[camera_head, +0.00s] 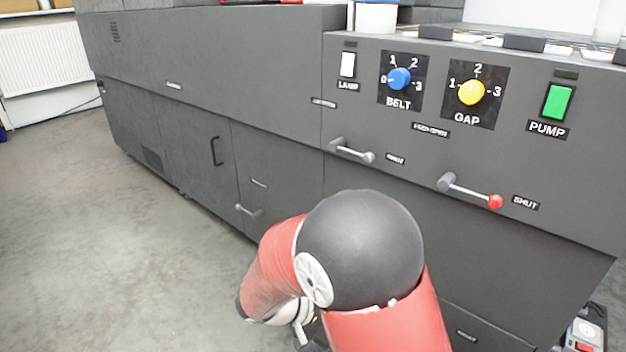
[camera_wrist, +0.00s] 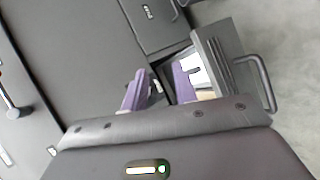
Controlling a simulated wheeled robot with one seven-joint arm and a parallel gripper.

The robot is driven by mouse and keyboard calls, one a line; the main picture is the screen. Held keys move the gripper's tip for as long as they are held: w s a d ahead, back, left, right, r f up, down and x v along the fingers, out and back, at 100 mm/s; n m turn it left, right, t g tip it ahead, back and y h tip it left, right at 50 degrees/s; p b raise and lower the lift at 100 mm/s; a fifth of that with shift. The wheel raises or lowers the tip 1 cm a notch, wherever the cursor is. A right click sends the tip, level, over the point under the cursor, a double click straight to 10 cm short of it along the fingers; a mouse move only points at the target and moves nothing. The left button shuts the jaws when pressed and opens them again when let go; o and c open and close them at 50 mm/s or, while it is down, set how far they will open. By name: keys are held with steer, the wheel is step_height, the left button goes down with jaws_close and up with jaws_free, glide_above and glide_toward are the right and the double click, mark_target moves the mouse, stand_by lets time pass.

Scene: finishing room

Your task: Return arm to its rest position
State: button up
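My red arm with its black rounded joint bends down in front of the machine in the head view; it hides my gripper there. In the wrist view my gripper (camera_wrist: 160,88) shows two purple fingers standing apart, with nothing seen held between them. Beyond the fingers is a pulled-out drawer (camera_wrist: 221,62) with a bar handle (camera_wrist: 262,84) and pale things inside. The right finger overlaps the drawer opening in the picture; I cannot tell whether they touch.
The dark grey machine (camera_head: 280,95) fills the scene ahead. Its panel carries a blue BELT knob (camera_head: 399,79), a yellow GAP knob (camera_head: 471,91), a green PUMP switch (camera_head: 557,101) and a red-tipped lever (camera_head: 470,191). Open concrete floor (camera_head: 90,220) lies at left.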

steer(key=s+d+r+m+y+p, duration=0.1)
steer(key=s+d+r+y, duration=0.2)
steer(key=s+r, duration=0.2)
steer(key=s+d+r+m+t+y+p, duration=0.1)
steer(key=s+d+r+y+p, duration=0.1)
steer(key=r, duration=0.7)
steer(key=s+d+r+m+t+y+p, duration=0.1)
steer(key=s+d+r+y, duration=0.3)
steer(key=s+r, duration=0.4)
steer(key=shift+m+y+p, duration=0.6)
steer(key=shift+y, duration=0.2)
